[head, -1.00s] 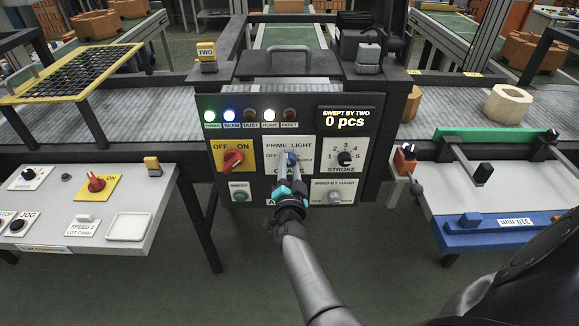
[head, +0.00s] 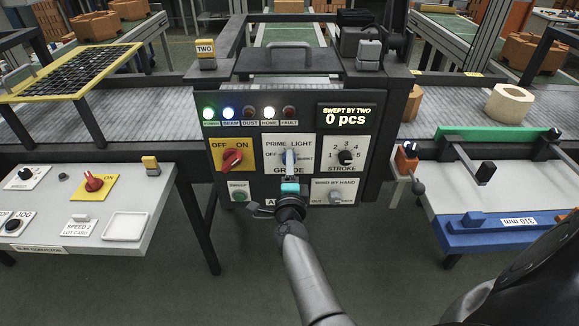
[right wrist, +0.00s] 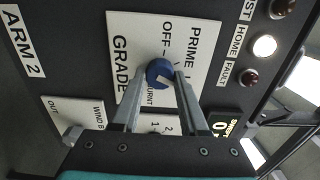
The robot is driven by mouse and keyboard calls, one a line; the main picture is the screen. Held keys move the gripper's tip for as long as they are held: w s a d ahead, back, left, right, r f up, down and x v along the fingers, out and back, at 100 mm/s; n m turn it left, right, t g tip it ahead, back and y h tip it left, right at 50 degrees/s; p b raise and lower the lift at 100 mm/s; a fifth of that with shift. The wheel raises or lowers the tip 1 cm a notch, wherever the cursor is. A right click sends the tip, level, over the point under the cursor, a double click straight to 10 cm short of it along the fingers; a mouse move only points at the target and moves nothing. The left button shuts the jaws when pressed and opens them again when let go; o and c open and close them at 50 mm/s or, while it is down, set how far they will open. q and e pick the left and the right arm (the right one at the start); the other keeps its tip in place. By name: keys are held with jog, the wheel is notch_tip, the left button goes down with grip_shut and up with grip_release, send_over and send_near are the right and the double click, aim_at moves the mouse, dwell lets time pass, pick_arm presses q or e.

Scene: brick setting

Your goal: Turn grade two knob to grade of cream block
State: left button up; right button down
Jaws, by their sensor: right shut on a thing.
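The grade knob is a small blue dial on a white plate of the dark control panel, marked OFF, PRIME, LIGHT and BURNT; it shows in the right wrist view (right wrist: 159,72). A white mark shows on its lower side there; I cannot tell which grade it points to. My right gripper (head: 289,160) is shut on the knob, one finger on each side, as the right wrist view (right wrist: 161,80) also shows. The cream block (head: 509,104), a pale hexagonal ring, lies on the conveyor at right. My left gripper is not in view.
A red OFF/ON switch (head: 232,160) is left of the grade plate and a black stroke knob (head: 346,157) right of it. The display (head: 347,117) reads 0 pcs. A side table (head: 90,210) with other controls stands at left, a blue fixture (head: 500,228) at right.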

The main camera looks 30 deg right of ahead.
jog(key=shift+m, duration=0.5)
jog(key=shift+c, duration=2.2)
grip_release()
